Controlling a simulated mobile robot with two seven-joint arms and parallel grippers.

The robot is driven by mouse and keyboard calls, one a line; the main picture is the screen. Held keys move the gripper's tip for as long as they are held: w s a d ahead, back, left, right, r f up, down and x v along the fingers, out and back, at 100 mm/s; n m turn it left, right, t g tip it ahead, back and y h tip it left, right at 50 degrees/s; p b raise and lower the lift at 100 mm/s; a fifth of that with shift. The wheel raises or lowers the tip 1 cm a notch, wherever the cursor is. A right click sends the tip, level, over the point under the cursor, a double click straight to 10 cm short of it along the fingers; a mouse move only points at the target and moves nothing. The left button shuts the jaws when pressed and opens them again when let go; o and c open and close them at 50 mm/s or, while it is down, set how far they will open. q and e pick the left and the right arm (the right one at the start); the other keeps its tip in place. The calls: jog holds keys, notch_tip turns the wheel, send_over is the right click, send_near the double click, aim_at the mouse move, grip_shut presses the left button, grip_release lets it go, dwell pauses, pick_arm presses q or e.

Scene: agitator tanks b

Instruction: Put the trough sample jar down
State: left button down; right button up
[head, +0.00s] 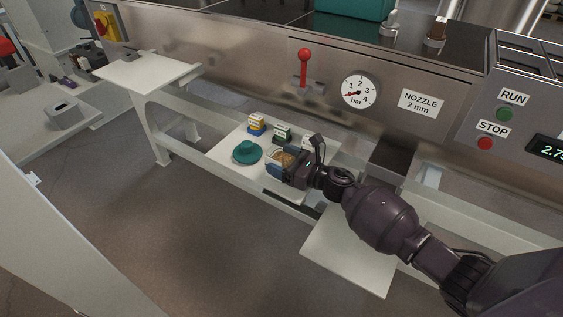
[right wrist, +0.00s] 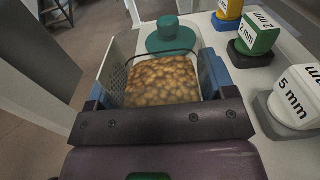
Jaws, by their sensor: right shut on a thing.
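The trough sample jar (right wrist: 162,82) appears as a squarish open container full of brown pellets, with a thin dark rim line at its far side. My right gripper (right wrist: 160,92) is shut on it, with a blue-padded finger on each side. In the head view the jar (head: 284,158) and the right gripper (head: 284,166) are over the white low shelf (head: 222,157) under the machine. Whether the jar's base touches the shelf is hidden. My left gripper is not in view.
A teal round lid-like piece (head: 247,153) lies just left of the jar. Behind stand a blue-yellow block (head: 257,125), a green-black block (head: 282,133) and a white block marked 5 mm (right wrist: 296,97). A red-knobbed lever (head: 304,58) is above.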

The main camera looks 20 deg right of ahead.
jog(key=shift+f, duration=0.35)
jog(key=shift+r, duration=0.15)
jog(key=shift+f, duration=0.25)
jog(key=o, duration=1)
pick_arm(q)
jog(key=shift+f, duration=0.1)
pick_arm(e)
jog(key=shift+r, duration=0.1)
